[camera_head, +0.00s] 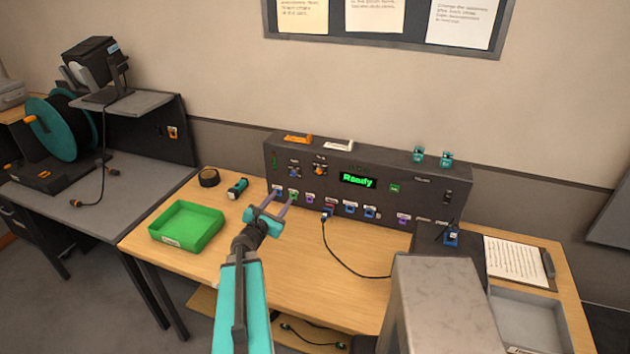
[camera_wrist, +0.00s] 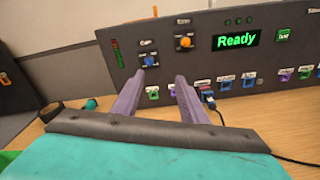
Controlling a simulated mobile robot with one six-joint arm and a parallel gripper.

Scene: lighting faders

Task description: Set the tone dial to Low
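The dark console stands at the back of the wooden desk, its display reading "Ready". Its upper left face carries a blue dial (camera_head: 294,172) and an orange dial (camera_head: 320,170). The wrist view shows the blue dial (camera_wrist: 150,60) and the orange dial (camera_wrist: 185,42) more closely, each with a small white label above. The labels are too small to tell surely which is the tone dial, and the settings are unreadable. My gripper (camera_head: 279,203) is in front of the console's left part. In the wrist view my gripper (camera_wrist: 160,78) has its fingers apart, empty, below the dials and apart from them.
A row of coloured sockets or switches with white tags runs along the console's lower face. A blue plug (camera_head: 327,214) with a black cable sits in it. A green tray (camera_head: 187,223), a teal cylinder (camera_head: 237,188) and a black roll (camera_head: 209,178) lie left. The desk's middle is mostly clear.

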